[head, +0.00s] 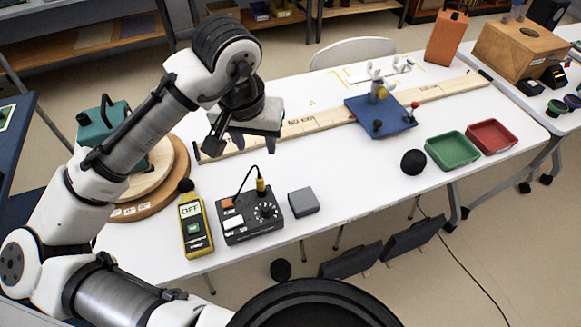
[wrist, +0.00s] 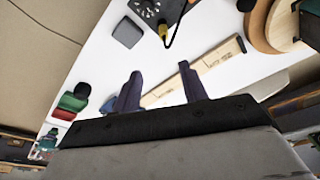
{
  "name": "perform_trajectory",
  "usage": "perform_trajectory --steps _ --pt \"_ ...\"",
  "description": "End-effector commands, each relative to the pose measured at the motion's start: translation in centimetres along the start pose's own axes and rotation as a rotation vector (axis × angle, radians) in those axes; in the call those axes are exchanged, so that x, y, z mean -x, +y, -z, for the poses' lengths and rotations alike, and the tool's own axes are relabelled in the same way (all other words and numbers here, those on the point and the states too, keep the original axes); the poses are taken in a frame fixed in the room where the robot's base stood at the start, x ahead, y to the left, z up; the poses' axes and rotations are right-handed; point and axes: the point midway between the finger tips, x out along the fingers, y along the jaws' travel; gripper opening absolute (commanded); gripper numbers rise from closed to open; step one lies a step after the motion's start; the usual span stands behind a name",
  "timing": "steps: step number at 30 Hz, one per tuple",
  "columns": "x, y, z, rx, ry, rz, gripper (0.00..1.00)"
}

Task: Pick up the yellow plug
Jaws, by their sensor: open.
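The yellow plug (head: 261,186) stands upright at the back edge of a black control box (head: 252,217) with a dial, and a black cable loops from its top. In the wrist view the plug (wrist: 163,30) shows small at the top edge, beyond the fingertips. My gripper (head: 254,143) is open and empty, pointing down above the table, behind the box in the head view. In the wrist view its two dark fingers (wrist: 160,73) are apart with only white table and part of the wooden rail between them.
A yellow meter (head: 195,226) reading OFF stands left of the box and a grey block (head: 303,202) right of it. A wooden rail (head: 320,123) runs behind. Middle table is free.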

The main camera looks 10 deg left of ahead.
Motion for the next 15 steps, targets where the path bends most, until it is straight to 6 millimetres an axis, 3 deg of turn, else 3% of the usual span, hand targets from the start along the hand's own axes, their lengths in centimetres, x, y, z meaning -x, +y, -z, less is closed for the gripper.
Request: perform_trajectory --steps 5,15 --pt "-1.5 -0.7 -1.3 0.017 -0.067 0.021 0.43" --pt "-7.7 -0.8 -1.5 0.014 -0.062 0.018 0.43"
